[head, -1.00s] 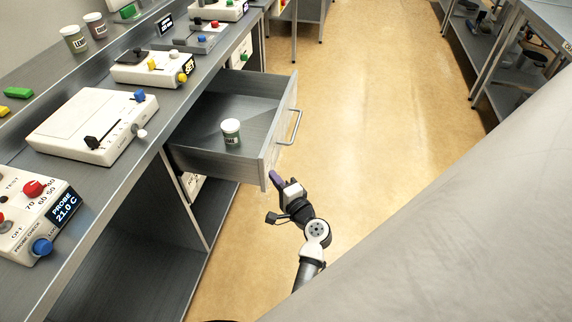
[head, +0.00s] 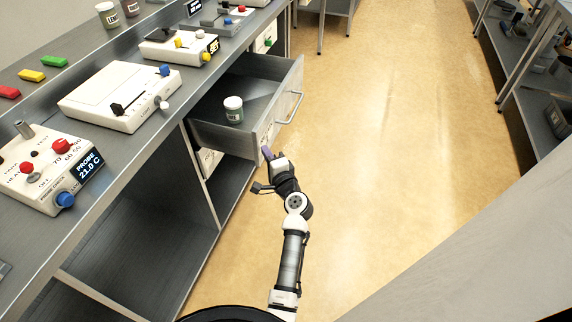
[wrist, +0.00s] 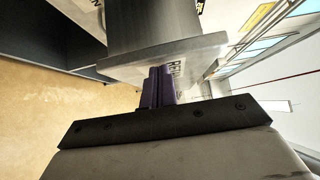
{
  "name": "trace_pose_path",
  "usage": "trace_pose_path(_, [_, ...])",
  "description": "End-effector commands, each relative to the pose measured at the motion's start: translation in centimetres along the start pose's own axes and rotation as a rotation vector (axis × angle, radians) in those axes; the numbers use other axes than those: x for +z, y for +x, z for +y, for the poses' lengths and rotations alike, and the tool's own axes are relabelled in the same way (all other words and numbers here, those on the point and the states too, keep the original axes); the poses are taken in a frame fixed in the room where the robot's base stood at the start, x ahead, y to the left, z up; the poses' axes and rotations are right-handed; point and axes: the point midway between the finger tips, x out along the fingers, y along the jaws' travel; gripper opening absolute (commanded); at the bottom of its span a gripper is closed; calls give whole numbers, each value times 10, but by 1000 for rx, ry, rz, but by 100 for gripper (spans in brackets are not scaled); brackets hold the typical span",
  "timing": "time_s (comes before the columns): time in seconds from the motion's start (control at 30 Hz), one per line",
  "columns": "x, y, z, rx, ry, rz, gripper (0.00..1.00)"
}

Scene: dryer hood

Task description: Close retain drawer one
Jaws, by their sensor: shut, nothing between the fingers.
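The open drawer (head: 235,115) sticks out from under the counter in the head view, with a bar handle (head: 290,107) on its front panel. A small lidded jar (head: 233,110) stands upright inside it. My gripper (head: 267,153) is shut and empty, with its purple fingertips at the near lower corner of the drawer front. In the wrist view the shut purple fingers (wrist: 158,86) reach the drawer's front panel (wrist: 185,62), beside partly hidden lettering. The fingers look touching or very close to the panel; I cannot tell which.
The counter (head: 150,150) holds a white device (head: 120,95), a probe box (head: 50,170) and several other boxes and jars. An open shelf (head: 150,240) lies below it. The floor (head: 390,130) to the right is clear, up to a metal rack (head: 545,90).

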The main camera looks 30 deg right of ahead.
Motion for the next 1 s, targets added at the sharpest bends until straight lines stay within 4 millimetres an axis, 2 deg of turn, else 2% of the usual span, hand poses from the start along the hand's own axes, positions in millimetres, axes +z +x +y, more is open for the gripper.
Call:
trace_pose_path(0.03, [12, 14, 0, -2, -1, -10, 0])
trace_pose_path(0.2, [43, 50, -1, -2, -2, -11, 0])
trace_pose_path(0.6, [118, 126, -2, -2, -1, -7, 0])
trace_pose_path(0.8, [145, 153, -2, -1, 0, -5, 0])
trace_pose_path(1.0, [162, 170, 0, 0, 1, -4, 0])
